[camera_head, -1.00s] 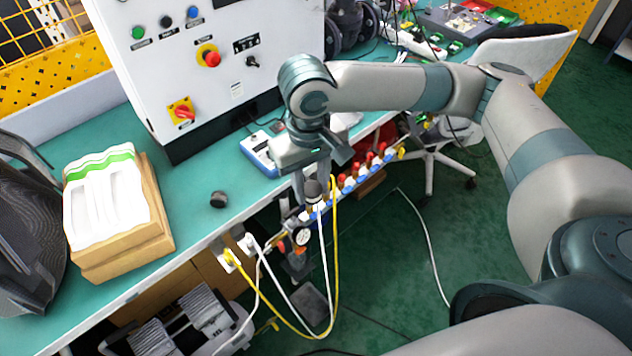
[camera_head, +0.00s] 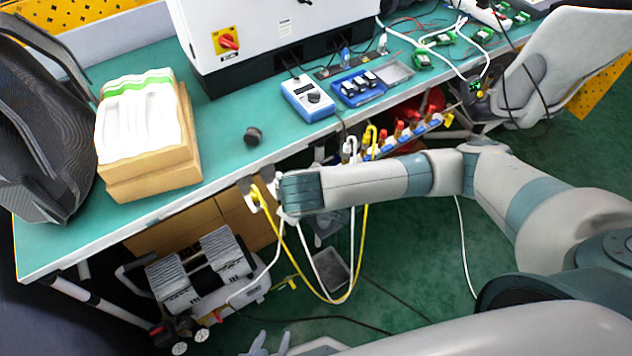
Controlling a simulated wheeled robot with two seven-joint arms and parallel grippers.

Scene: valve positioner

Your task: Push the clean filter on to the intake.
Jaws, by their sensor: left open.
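A small dark round piece (camera_head: 253,136) lies on the green bench top near its front edge. It may be a filter, but I cannot tell whether it is the clean one. I cannot make out the intake. My left gripper (camera_head: 268,344) shows only at the bottom edge, low in front of the compressor, its two fingers apart with nothing seen between them. My right arm reaches in from the right, its end below the bench edge by the hoses.
A compressor (camera_head: 205,272) stands under the bench (camera_head: 228,108). Yellow and white hoses (camera_head: 347,285) hang from the bench front. A blue meter (camera_head: 308,98) lies behind.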

